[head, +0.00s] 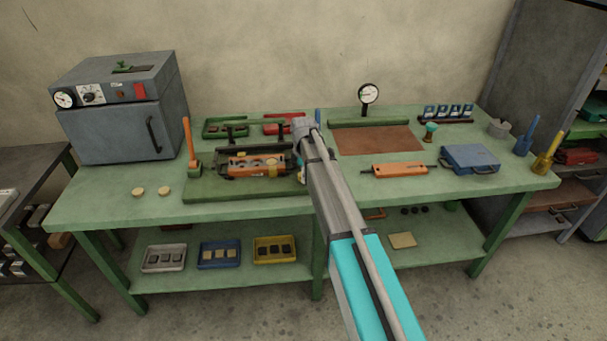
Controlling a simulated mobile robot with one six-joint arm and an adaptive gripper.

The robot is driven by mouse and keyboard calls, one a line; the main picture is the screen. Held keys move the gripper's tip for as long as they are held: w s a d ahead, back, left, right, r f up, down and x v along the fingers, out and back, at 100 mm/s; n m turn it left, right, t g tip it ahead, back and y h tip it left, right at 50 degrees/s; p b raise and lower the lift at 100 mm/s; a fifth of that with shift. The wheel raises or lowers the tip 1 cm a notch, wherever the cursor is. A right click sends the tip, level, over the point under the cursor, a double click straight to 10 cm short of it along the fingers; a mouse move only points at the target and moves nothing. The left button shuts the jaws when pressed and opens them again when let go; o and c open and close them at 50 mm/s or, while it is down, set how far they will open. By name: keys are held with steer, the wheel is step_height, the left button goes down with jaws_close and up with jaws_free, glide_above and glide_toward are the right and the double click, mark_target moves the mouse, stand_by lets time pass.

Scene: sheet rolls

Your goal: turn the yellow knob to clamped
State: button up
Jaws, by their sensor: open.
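A small yellow knob (272,170) appears on the right part of an orange roll unit (245,166), which sits in a dark frame on a green base plate (215,188). The knob is tiny in this view, so its exact setting cannot be read. My arm reaches in from the lower right. My gripper (300,160) is at its far end, just right of the orange unit and apart from the knob as far as I can see. It is open and shows no held thing. My wrist hides much of its fingers and the base plate's right end.
An upright orange lever (190,147) stands left of the unit. Green (226,127) and red (284,123) trays lie behind it. A grey oven (121,108) stands at the far left. A brown mat (377,140), a second orange unit (400,169) and a blue case (470,158) lie right of my arm.

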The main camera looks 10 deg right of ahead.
steer(key=shift+n, duration=0.3)
steer(key=shift+r+p, duration=0.85)
step_height(320, 180, up, 12)
steer(key=p, duration=1.2)
steer(key=s+d+f+m+b, duration=0.2)
steer(key=s+m, duration=0.3)
steer(key=s, duration=0.4)
steer(key=s+d+f+m+b, duration=0.2)
steer(key=s+m, duration=0.4)
steer(key=s, duration=0.4)
steer(key=s+d+f+m+b, duration=0.2)
steer(key=s+m, duration=0.4)
steer(key=s, duration=0.4)
steer(key=shift+d+f+b, duration=0.2)
steer(key=shift+f+b, duration=0.2)
steer(key=shift+s, duration=0.15)
steer(key=shift+s+m, duration=0.4)
steer(key=shift+s, duration=0.25)
